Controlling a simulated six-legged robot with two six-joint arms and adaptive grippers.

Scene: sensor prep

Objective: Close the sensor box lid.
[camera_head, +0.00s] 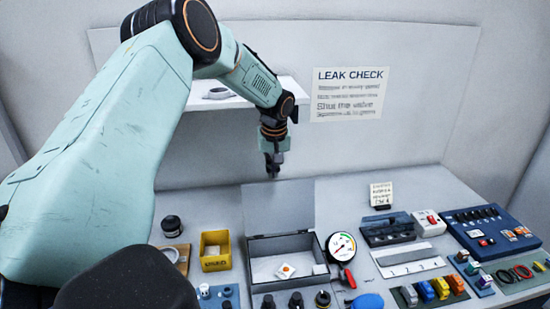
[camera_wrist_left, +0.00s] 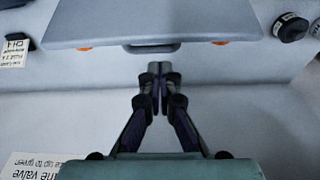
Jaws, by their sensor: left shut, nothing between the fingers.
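The sensor box (camera_head: 262,277) is a dark open-topped box on the bench, with a white and orange sensor part (camera_head: 286,271) inside. Its grey lid (camera_head: 283,205) stands raised at the back of the box, so the box is open. In the left wrist view the lid (camera_wrist_left: 150,20) shows a handle (camera_wrist_left: 152,48) and two orange spots along its near edge. My left gripper (camera_head: 272,174) is shut and empty, just above and behind the lid's top edge. Its closed fingertips (camera_wrist_left: 158,70) appear close to the handle; contact cannot be made out. My right gripper is not in view.
A yellow bin (camera_head: 215,250) and a black round jar (camera_head: 171,226) stand left of the box. A pressure gauge (camera_head: 341,247) with a red handle stands close at its right. Trays and a blue panel (camera_head: 490,230) fill the right. The wall shelf (camera_head: 240,98) is behind my arm.

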